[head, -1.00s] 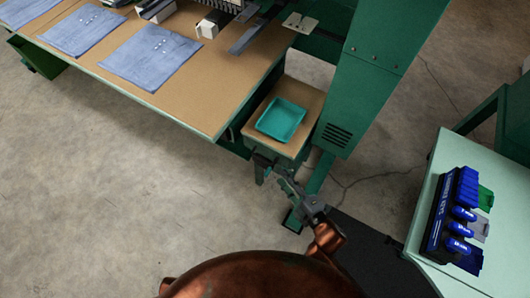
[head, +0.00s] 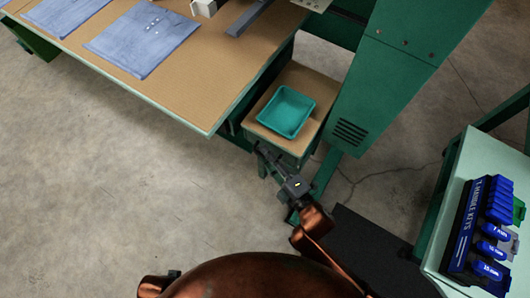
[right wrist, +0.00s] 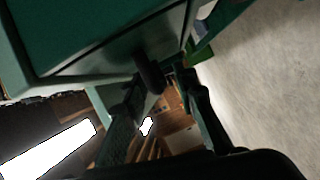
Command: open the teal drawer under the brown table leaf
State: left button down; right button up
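The brown table leaf (head: 255,120) carries a teal tray (head: 286,111). The teal drawer (head: 285,154) sits under the leaf, its front partly hidden by my right gripper (head: 268,158). In the right wrist view, a large teal panel, seemingly the drawer front (right wrist: 90,35), fills the upper left. A dark rounded handle (right wrist: 149,72) sticks out from it near the fingertips. My right gripper (right wrist: 165,90) is open, its two fingers apart, with the handle close to the left finger. I cannot tell whether they touch. My left gripper is not in view.
The large workbench (head: 185,85) with blue cloths (head: 142,38) stands left of the leaf. A green cabinet column (head: 385,75) rises at the right. A pale side table (head: 480,160) holds a blue key rack (head: 480,235). The concrete floor (head: 120,190) at left is clear.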

jog(key=shift+w+a, duration=0.1)
jog(key=shift+a, duration=0.1)
grip_shut()
dwell(0.6)
